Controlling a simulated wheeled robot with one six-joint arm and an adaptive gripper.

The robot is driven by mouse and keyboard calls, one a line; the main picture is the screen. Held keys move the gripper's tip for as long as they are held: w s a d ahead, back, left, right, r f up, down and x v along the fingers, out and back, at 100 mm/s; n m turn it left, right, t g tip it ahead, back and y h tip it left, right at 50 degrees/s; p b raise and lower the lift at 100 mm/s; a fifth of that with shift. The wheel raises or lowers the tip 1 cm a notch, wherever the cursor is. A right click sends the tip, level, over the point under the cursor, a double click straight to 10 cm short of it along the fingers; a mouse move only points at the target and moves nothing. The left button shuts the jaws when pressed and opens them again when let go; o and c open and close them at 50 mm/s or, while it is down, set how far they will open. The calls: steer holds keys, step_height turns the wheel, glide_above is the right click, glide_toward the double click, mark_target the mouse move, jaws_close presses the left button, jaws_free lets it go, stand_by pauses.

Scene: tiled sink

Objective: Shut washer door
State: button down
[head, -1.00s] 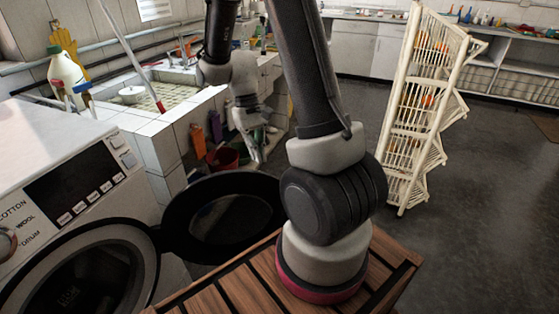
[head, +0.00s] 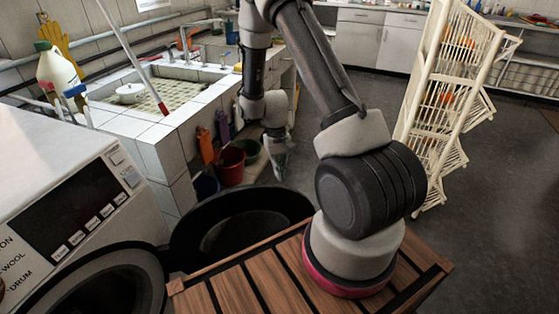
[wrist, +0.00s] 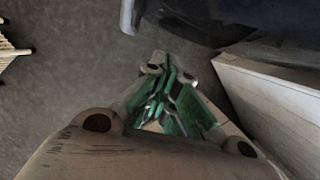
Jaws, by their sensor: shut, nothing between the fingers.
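The washer (head: 65,185) stands at the left in the head view, with its dark panel and labelled buttons on top. Its round black door (head: 240,215) is swung wide open, out to the right of the round opening (head: 110,285). My gripper (head: 280,172) hangs beyond the door, above the floor, pointing down and apart from the door as far as I can tell. In the wrist view my gripper (wrist: 163,110) has its green-padded fingers together, with nothing between them. A dark curved edge, probably the door (wrist: 190,20), shows at the top of that view.
A tiled sink (head: 135,90) stands behind the washer, with a red bucket (head: 229,165) and other containers below it. A white rack (head: 450,95) stands at the right. Grey floor (head: 340,95) is clear between rack and sink.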

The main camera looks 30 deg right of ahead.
steer(key=shift+s+a+f, duration=0.2)
steer(key=shift+s+f, duration=0.2)
steer(key=shift+s, duration=0.35)
steer(key=shift+s+a+f, duration=0.15)
steer(key=shift+s+f, duration=0.25)
steer(key=shift+s, duration=0.35)
steer(key=shift+s+a+f, duration=0.2)
steer(key=shift+s+f, duration=0.2)
steer(key=shift+s, duration=0.35)
steer(key=shift+s, duration=0.1)
